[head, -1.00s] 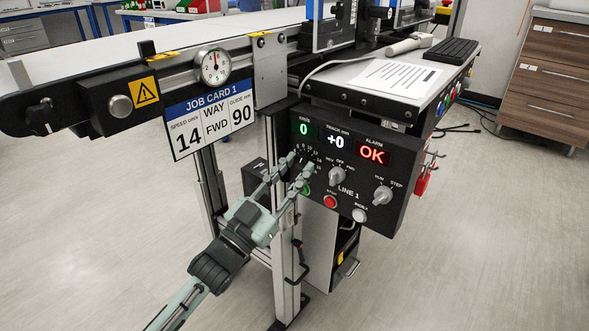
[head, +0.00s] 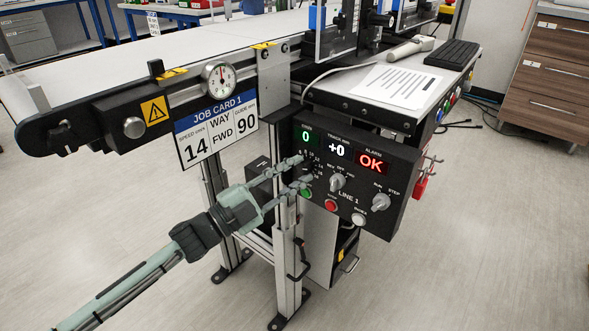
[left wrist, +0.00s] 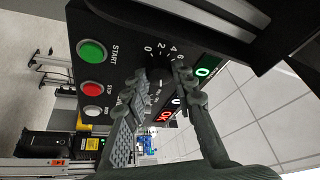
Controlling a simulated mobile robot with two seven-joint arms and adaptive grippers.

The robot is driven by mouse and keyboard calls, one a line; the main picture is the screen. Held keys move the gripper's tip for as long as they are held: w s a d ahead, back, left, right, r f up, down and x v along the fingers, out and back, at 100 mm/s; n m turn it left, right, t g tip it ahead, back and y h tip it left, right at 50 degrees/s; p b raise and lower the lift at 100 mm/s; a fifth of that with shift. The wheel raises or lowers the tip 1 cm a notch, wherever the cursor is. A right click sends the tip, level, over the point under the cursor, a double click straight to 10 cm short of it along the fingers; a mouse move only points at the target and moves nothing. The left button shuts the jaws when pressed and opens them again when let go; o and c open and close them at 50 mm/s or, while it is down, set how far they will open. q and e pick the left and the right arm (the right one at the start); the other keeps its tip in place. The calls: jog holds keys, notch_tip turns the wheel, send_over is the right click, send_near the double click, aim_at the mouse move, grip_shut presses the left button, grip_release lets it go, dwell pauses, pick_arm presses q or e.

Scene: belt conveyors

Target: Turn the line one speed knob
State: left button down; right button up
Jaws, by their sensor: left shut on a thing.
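The LINE 1 control panel (head: 350,215) hangs below the conveyor. Its speed dial has printed numbers, and the dark speed knob (left wrist: 158,66) shows partly between my fingers in the left wrist view. My left gripper (head: 302,171) reaches the dial from the left and is shut on the knob, its fingers on either side; it also shows in the left wrist view (left wrist: 163,80). The fingers hide the pointer, so I cannot read its setting. The speed display (head: 306,136) reads 0. Job card 1 (head: 218,135) gives speed 14, way FWD, guide 90. My right gripper is not in view.
Close to the fingers are the green start button (left wrist: 91,50), red stop button (head: 331,205) and white button (head: 359,219). The direction knob (head: 337,182) and run/step knob (head: 381,202) sit to the right. A conveyor leg (head: 288,260) stands below my gripper.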

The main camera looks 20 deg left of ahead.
pick_arm(q)
jog(key=shift+m+g, duration=0.3)
jog(key=shift+m, duration=0.5)
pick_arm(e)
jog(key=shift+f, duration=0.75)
pick_arm(q)
jog(key=c, duration=1.2)
grip_release()
jog(key=v, duration=1.2)
jog(key=shift+a, duration=0.1)
